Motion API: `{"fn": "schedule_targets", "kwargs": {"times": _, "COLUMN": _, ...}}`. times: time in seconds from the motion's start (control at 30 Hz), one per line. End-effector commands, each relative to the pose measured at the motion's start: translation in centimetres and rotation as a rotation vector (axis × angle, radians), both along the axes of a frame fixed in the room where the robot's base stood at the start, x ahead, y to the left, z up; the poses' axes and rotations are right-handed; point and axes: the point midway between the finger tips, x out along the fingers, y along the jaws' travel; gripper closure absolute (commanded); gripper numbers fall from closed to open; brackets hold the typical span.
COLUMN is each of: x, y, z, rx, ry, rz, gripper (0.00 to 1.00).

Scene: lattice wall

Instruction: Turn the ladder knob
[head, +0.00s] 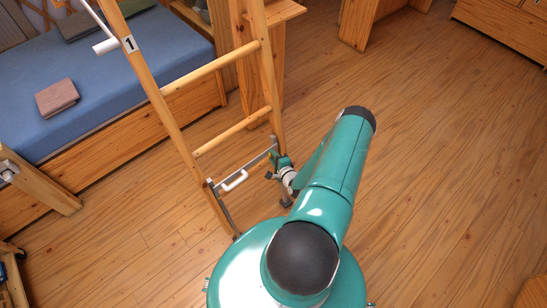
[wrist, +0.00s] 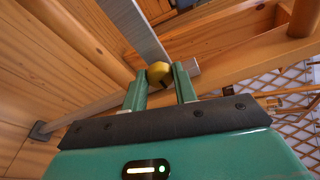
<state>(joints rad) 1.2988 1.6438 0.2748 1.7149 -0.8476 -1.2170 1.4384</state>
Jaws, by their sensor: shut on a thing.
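The wooden ladder (head: 182,132) stands upright left of centre in the head view, with a small plate marked 1 near its top. A grey metal bracket (head: 245,166) with a white handle (head: 235,181) joins its lower legs. In the wrist view a yellow knob (wrist: 158,75) sits at the end of a grey metal bar (wrist: 140,35). My gripper (wrist: 160,78) is shut on the knob, one green finger on each side. In the head view my gripper (head: 279,166) is at the ladder's lower right leg, and the knob cannot be made out there.
A bed with a blue mattress (head: 125,65) and a folded brown cloth (head: 57,97) lies behind the ladder. A wooden beam (head: 38,187) stands at the left. The plank floor (head: 430,150) on the right is clear. A wooden cabinet (head: 505,22) stands far right.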

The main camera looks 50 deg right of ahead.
Motion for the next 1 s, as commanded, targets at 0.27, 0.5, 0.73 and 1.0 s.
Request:
{"fn": "schedule_targets", "kwargs": {"times": 0.27, "x": 0.0, "y": 0.0, "z": 0.0, "rx": 0.001, "ry": 0.000, "rz": 0.000, "gripper": 0.70}}
{"fn": "schedule_targets", "kwargs": {"times": 0.5, "x": 0.0, "y": 0.0, "z": 0.0, "rx": 0.000, "ry": 0.000, "rz": 0.000, "gripper": 0.50}}
{"fn": "schedule_targets", "kwargs": {"times": 0.73, "x": -0.4, "y": 0.1, "z": 0.1, "rx": 0.000, "ry": 0.000, "rz": -0.001, "gripper": 0.50}}
{"fn": "schedule_targets", "kwargs": {"times": 1.0, "x": -4.5, "y": 1.4, "z": 1.2, "rx": 0.001, "ry": 0.002, "rz": -0.002, "gripper": 0.50}}
